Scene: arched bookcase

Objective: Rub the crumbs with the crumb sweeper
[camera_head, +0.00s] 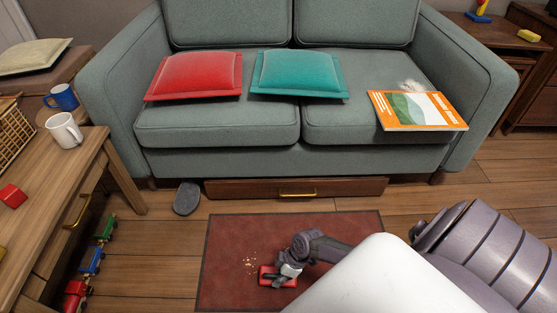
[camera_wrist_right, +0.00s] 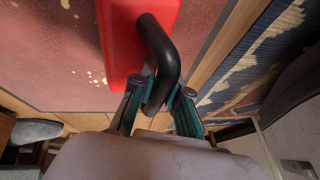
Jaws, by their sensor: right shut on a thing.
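The crumb sweeper is a red block with a black curved handle. It sits low at the red-brown rug (camera_head: 340,228) in the head view, where its red body (camera_head: 268,277) shows beside the gripper. The right wrist view shows its red body (camera_wrist_right: 128,40) and handle (camera_wrist_right: 165,60). My right gripper (camera_head: 290,271) is shut on the handle; its fingers (camera_wrist_right: 160,95) flank the handle in the wrist view. Pale crumbs (camera_head: 249,262) lie on the rug just left of the sweeper. A few also show in the wrist view (camera_wrist_right: 97,77). My left gripper is not in view.
A grey sofa (camera_head: 220,124) with red and teal cushions and an orange book stands behind the rug. A wooden drawer (camera_head: 297,188) is beneath it. A grey slipper-like object (camera_head: 187,198) and a toy train (camera_head: 92,260) lie left of the rug, near a wooden desk (camera_head: 88,150).

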